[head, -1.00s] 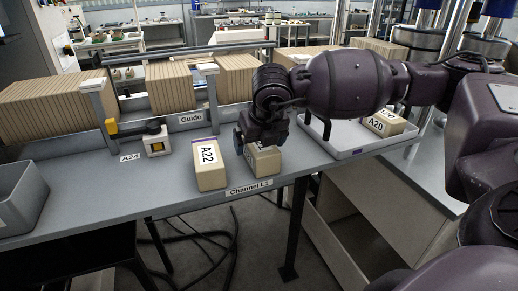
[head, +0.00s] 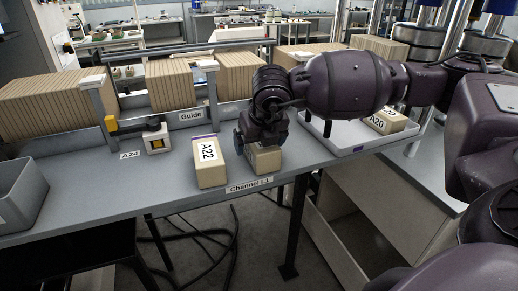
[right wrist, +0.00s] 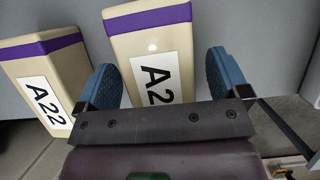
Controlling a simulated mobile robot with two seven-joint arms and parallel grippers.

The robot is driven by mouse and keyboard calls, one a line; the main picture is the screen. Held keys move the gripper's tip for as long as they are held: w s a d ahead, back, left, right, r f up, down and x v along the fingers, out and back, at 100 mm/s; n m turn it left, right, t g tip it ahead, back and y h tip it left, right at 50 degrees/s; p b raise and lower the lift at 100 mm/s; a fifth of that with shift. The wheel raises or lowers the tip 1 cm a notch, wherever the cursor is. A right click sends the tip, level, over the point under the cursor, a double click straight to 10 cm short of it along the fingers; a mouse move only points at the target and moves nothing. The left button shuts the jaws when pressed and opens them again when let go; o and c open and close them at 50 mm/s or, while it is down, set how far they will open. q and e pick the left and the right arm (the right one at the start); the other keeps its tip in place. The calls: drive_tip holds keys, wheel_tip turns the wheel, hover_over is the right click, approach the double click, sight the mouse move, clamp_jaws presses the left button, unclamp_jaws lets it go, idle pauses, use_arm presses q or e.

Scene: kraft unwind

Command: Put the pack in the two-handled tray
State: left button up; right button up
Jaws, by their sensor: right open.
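A beige pack (head: 266,160) stands near the bench's front edge, its upper part hidden by my right gripper (head: 262,138). In the right wrist view this pack (right wrist: 150,50) has a purple band and a label reading A2, the rest of which is cut off. My right gripper (right wrist: 160,82) is open there, with one blue finger on each side of the pack. A second pack labelled A22 (head: 208,162) stands just left of it and also shows in the right wrist view (right wrist: 42,72). The white tray (head: 345,150) is to the right, partly behind my arm.
Packs labelled A20 (head: 385,121) sit in the tray. Guide posts (head: 101,110) and rows of kraft blocks (head: 55,100) line the back. A grey bin (head: 20,195) is at the left. The bench left of the A22 pack is mostly clear.

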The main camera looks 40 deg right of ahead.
drive_tip(key=shift+f+b, duration=0.2)
drive_tip(key=shift+b, duration=0.1)
idle(0.5)
drive_tip(key=c, duration=1.2)
drive_tip(key=shift+r, duration=0.15)
drive_tip(key=shift+c, duration=0.2)
